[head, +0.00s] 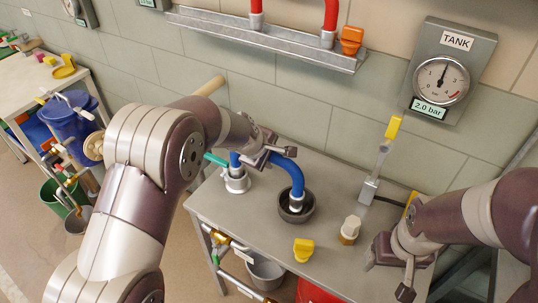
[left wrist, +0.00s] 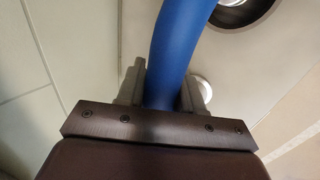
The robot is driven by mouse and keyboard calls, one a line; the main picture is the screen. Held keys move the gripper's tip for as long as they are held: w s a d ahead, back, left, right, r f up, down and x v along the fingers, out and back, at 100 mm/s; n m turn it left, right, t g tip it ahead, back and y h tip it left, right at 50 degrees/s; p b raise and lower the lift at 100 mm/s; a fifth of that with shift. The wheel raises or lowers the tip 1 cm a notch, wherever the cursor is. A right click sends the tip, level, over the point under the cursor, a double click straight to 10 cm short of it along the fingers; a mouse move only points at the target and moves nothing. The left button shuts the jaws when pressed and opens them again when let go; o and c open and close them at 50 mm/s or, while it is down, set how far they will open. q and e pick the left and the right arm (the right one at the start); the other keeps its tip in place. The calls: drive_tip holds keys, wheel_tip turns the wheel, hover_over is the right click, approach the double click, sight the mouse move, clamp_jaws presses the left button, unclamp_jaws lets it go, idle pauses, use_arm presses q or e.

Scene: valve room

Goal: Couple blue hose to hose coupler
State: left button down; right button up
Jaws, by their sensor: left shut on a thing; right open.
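The blue hose (head: 289,172) arches over the grey table. My left gripper (head: 268,152) is shut on it near the top of the arch. The left wrist view shows the hose (left wrist: 175,55) between the fingers of my left gripper (left wrist: 164,88). One hose end has a pale metal fitting (head: 296,202) at the dark round cup (head: 309,208); whether it touches the cup I cannot tell. The other end meets a silver fitting (head: 236,181) with a green lever, possibly the hose coupler. My right gripper (head: 388,279) is open and empty at the table's right side.
A tank gauge (head: 443,80) is on the wall. Red pipes (head: 331,14) come down to a metal rail above.

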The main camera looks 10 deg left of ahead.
use_arm(q)
drive_tip(key=shift+r, duration=0.1)
drive_tip(key=shift+c, duration=1.2)
unclamp_jaws()
wheel_tip(320, 180, up, 7)
drive_tip(key=p, duration=0.6)
drive_tip(key=shift+p, duration=0.4)
